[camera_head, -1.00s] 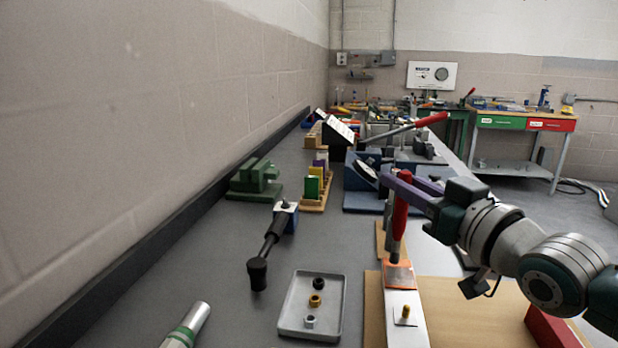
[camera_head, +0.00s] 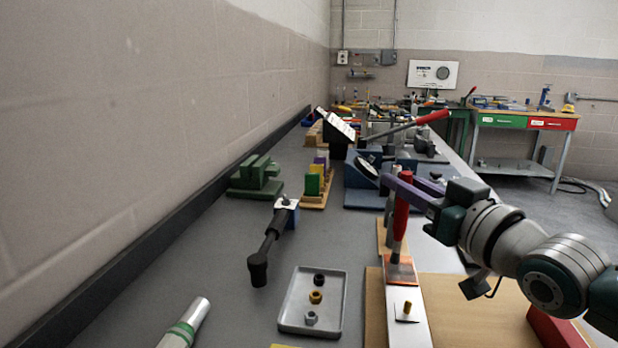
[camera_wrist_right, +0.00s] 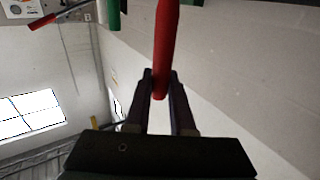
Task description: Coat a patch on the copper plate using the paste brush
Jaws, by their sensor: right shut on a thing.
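The paste brush (camera_head: 400,212) has a long red handle and stands nearly upright, its grey lower end down at the copper plate (camera_head: 402,276). The plate is a small orange-brown piece at the far end of a pale bar. The brush end appears to meet the plate, but I cannot tell exact contact or how much paste is there. My right gripper (camera_head: 397,180) is shut on the red handle, well above the plate. In the right wrist view, the handle (camera_wrist_right: 166,45) sits between the fingers. My left gripper is not in view.
A stud (camera_head: 407,309) stands on the pale bar (camera_head: 412,332), nearer than the plate. A grey tray (camera_head: 285,317) with 3 nuts is to the left. A black-handled tool (camera_head: 270,245) and coloured blocks (camera_head: 314,180) lie beyond. A red block (camera_head: 552,328) is at right.

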